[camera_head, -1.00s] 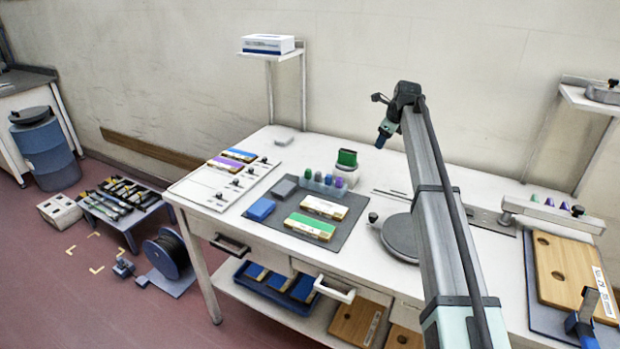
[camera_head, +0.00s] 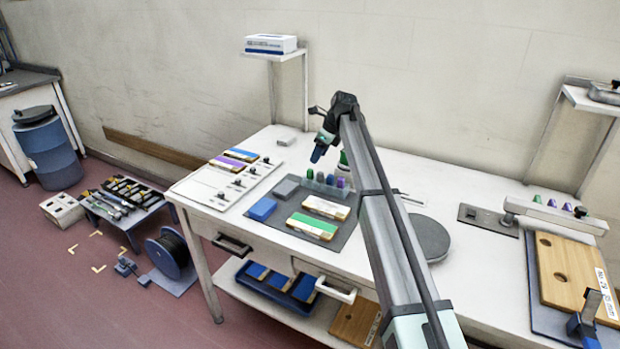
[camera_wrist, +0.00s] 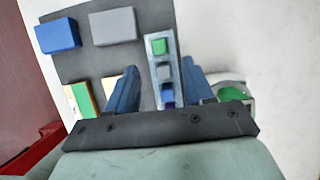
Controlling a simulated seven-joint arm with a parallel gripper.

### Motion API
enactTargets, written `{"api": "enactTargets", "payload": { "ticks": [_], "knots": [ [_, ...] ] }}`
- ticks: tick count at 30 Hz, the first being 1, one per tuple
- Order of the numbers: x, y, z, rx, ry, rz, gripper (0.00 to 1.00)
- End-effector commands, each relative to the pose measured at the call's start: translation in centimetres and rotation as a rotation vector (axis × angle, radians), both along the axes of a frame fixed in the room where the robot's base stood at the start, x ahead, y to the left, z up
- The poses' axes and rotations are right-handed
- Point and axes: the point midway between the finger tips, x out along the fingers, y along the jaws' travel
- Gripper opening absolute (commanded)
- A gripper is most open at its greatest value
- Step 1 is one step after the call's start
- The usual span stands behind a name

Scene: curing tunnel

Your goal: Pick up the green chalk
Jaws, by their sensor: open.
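A small green piece, which looks like the green chalk (camera_head: 309,173), stands at the left end of a pale rack (camera_wrist: 150,74) on the dark mat. In the wrist view the green chalk (camera_wrist: 159,46) shows at the far end of the rack, with grey and blue pieces nearer. My gripper (camera_head: 318,154) is open and empty, tilted down above and behind the rack in the head view. In the wrist view its blue fingers (camera_wrist: 160,64) stand on either side of the rack, and the green chalk lies beyond their tips.
The mat (camera_head: 282,216) also holds a blue block (camera_head: 262,209), a grey block (camera_head: 286,189), and white and green boxes (camera_head: 312,226). A green-topped holder (camera_wrist: 233,95) is right of the rack in the wrist view. A round grey plate (camera_head: 430,238) lies right of my arm.

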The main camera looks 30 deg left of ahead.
Motion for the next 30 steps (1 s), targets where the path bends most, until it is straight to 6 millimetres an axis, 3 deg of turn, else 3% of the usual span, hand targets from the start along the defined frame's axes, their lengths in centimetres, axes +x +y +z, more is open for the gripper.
{"api": "enactTargets", "payload": {
  "ticks": [3,11,21,30],
  "knots": [
    [0.0,0.6,-1.5,0.0,0.0,0.0,0.52],
    [0.0,1.2,-2.6,0.0,-0.001,0.001,0.52],
    [-0.1,3.0,-6.3,0.0,-0.001,0.0,0.52],
    [-0.1,3.1,-6.6,0.0,-0.002,-0.001,0.49]
  ]
}}
